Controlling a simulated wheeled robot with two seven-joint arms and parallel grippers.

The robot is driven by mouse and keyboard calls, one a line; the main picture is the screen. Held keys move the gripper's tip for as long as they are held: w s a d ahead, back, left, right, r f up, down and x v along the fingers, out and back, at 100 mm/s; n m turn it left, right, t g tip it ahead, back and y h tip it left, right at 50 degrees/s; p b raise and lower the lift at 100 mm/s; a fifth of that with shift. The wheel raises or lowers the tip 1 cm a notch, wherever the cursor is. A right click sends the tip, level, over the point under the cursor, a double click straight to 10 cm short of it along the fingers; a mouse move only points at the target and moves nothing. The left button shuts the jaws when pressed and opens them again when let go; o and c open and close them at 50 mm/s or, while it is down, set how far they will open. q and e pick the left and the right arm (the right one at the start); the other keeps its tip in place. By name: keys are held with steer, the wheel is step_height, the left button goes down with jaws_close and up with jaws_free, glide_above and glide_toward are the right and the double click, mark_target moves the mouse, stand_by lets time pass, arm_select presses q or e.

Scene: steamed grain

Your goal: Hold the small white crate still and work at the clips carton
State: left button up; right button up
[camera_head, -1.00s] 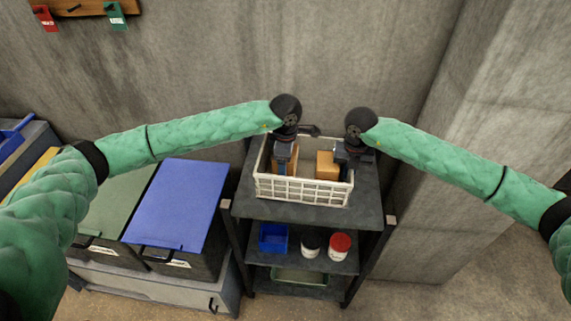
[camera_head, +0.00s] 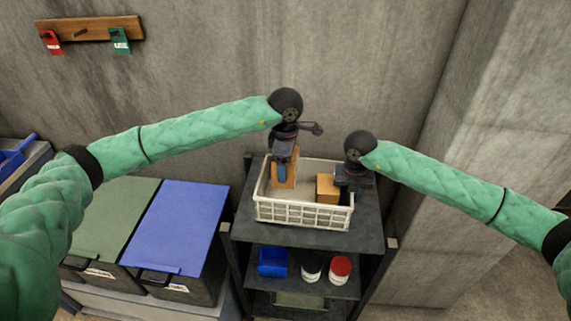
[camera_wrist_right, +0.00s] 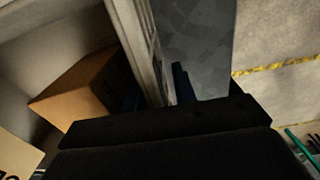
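The small white crate (camera_head: 303,216) stands on the top shelf of a dark rack. My right gripper (camera_head: 352,181) is at its right wall. In the right wrist view its blue fingers (camera_wrist_right: 157,92) sit either side of the crate wall (camera_wrist_right: 145,50), apparently shut on it. My left gripper (camera_head: 283,165) points down at the crate's left side, with a blue finger against a tan carton (camera_head: 291,178). It appears shut on this carton and holds it raised, partly above the rim. I take it as the clips carton; its label is unreadable.
Another orange-tan carton (camera_head: 327,188) sits in the crate's right half, close to my right gripper. A blue bin (camera_head: 272,262) and two tubs, one red-lidded (camera_head: 340,267), stand on the shelf below. A blue-lidded box (camera_head: 180,225) is left of the rack. A concrete wall is behind.

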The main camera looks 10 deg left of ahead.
steer(key=shift+o, duration=0.2)
steer(key=shift+r, duration=0.1)
step_height(320, 180, up, 12)
steer(key=shift+f, duration=0.15)
stand_by(0.4)
